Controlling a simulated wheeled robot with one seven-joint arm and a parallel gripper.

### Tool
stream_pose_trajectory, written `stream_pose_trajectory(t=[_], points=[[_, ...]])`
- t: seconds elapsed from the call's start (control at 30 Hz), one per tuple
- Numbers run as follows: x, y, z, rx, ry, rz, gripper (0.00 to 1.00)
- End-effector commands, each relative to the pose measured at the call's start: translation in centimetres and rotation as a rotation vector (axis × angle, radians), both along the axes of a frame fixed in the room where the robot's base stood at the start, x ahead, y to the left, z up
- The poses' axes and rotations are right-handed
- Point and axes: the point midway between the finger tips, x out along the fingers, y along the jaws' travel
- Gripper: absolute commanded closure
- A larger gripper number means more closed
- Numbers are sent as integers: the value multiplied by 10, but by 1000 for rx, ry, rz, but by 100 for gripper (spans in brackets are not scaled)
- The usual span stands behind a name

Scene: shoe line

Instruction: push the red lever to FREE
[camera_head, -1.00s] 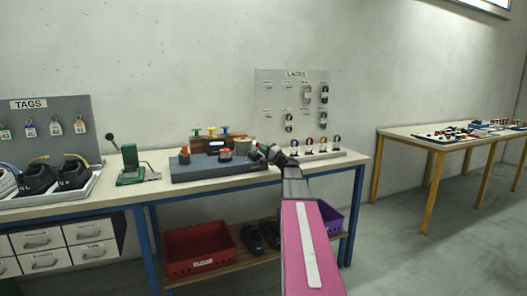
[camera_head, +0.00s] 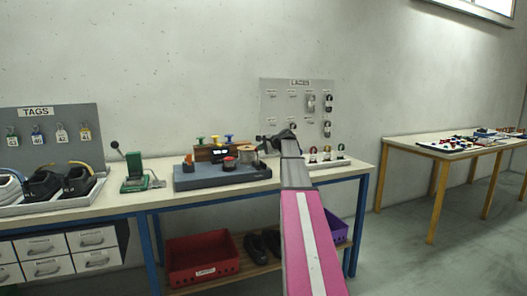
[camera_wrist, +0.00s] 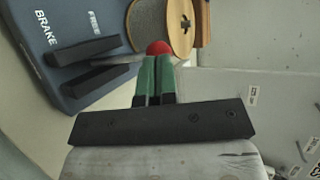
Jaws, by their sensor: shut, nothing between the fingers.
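The red lever's ball knob (camera_wrist: 158,47) shows in the wrist view right at the tips of my gripper (camera_wrist: 155,58). Its thin grey rod runs left toward two black bars on the blue-grey base (camera_wrist: 62,20). The base carries the words BRAKE at the far left and FREE nearer the spool; the rod lies between the bars. My gripper's green fingers are shut and empty. I cannot tell whether they touch the knob. In the head view my gripper (camera_head: 264,141) is above the right end of the base (camera_head: 200,182); the lever is not clear there.
A wooden-flanged spool (camera_wrist: 181,28) stands close beyond the knob. The lace board (camera_head: 283,100) stands behind my arm, with small spools at its foot. A green hand press (camera_head: 133,178) and a shoe tray (camera_head: 60,204) are on the bench further left.

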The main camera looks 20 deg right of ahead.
Motion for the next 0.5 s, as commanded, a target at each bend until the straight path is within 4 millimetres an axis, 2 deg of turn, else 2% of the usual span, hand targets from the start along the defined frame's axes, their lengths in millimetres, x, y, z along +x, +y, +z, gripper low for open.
stream_pose_trajectory(t=[0.1, 0.5], points=[[10, 0, 1, -3, 71, 0, 100], [19, 1, -2, -2, 64, 1, 100]])
